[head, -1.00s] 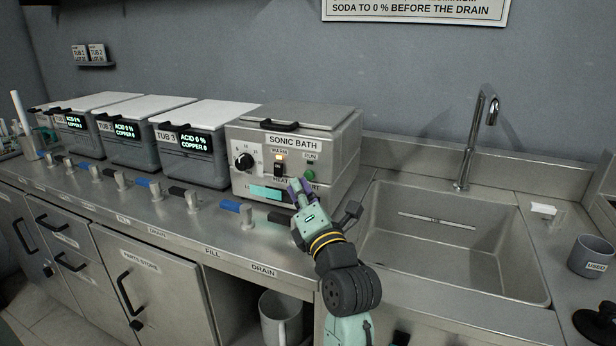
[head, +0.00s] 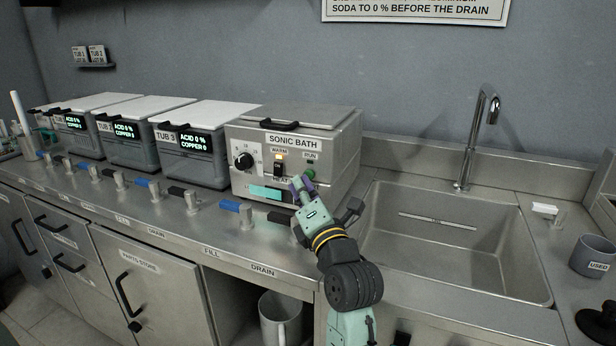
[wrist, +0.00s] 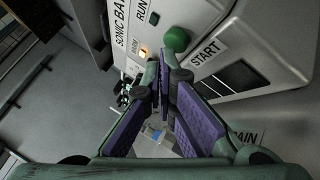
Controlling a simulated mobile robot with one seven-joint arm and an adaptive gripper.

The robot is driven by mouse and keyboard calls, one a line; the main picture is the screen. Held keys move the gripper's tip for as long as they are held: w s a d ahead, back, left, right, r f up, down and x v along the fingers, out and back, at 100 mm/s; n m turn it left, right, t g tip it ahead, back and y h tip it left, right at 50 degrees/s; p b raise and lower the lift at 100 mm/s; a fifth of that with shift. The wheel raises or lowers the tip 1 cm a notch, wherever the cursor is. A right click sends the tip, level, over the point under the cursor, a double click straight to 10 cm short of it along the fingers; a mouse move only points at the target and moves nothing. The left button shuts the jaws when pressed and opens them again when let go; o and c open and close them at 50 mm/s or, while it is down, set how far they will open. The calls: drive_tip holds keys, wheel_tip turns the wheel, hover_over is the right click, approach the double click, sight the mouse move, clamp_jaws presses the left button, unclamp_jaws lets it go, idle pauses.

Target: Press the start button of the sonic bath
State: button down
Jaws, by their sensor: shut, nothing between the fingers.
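The sonic bath (head: 335,150) is a grey metal box with a closed lid, standing left of the sink. Its front carries a dial, a lit amber lamp marked WARM, a dark RUN lamp and a black heat switch. The green round start button (head: 309,173) is on the right of the front; in the wrist view the green button (wrist: 176,39) shows beside the START label. My gripper (head: 303,184) is shut and empty, its purple-padded fingers just in front of the panel near the button. In the wrist view the fingertips (wrist: 162,62) are close to the button; I cannot tell whether they touch it.
Lidded tubs with lit displays (head: 192,142) stand to the left. A row of valve handles (head: 230,206) runs along the counter front, close to my gripper. The sink (head: 440,240) and tall faucet (head: 478,130) are to the right, with a grey mug (head: 592,257) beyond.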

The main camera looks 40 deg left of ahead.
drive_tip(key=shift+w+a+b, duration=0.1)
drive_tip(key=shift+w+b, duration=0.2)
drive_tip(key=shift+w, duration=0.1)
idle(0.3)
drive_tip(key=shift+s+d, duration=0.2)
drive_tip(key=shift+s, duration=0.6)
drive_tip(key=s, duration=0.2)
drive_tip(key=s+d+b, duration=0.1)
drive_tip(key=s, duration=0.2)
drive_tip(key=shift+d, duration=0.1)
drive_tip(key=shift+r, duration=0.1)
idle(0.9)
